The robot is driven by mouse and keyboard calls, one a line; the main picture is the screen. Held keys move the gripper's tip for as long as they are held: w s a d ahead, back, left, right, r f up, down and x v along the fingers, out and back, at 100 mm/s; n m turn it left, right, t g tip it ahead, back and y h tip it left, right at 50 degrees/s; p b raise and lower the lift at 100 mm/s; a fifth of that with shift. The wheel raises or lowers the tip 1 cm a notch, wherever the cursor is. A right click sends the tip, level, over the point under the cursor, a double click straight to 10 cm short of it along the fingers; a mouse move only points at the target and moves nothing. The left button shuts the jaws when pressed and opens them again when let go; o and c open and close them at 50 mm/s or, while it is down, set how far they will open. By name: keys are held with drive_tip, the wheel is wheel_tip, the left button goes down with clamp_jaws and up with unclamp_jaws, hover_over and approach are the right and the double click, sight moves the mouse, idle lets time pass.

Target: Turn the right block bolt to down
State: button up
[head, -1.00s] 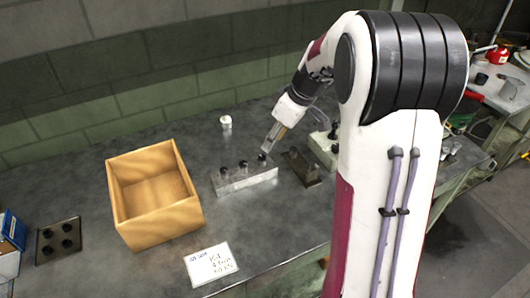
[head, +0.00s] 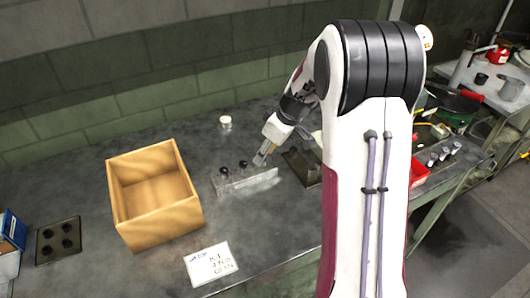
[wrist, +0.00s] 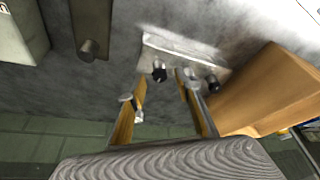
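The metal block (head: 250,183) stands on the bench with black-topped bolts in a row; it also shows in the wrist view (wrist: 185,48). In the head view the left bolt (head: 223,171) and middle bolt (head: 243,165) show, and the right one is hidden by my gripper (head: 262,158). In the wrist view my gripper (wrist: 162,84) is open, its fingertips apart around or just short of the right bolt (wrist: 159,72). Contact cannot be told. The left bolt (wrist: 213,85) shows beyond the right-hand finger, which partly covers the middle bolt.
An open wooden box (head: 150,228) stands left of the block. A dark plate (head: 303,166) lies close on the block's right. A white cylinder (head: 226,122) stands behind, a handwritten card (head: 210,264) lies in front, and a dark holed tray (head: 58,241) is far left.

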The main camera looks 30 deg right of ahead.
drive_tip(key=shift+a+f, duration=0.1)
drive_tip(key=shift+f, duration=0.15)
drive_tip(key=shift+c, duration=0.3)
clamp_jaws()
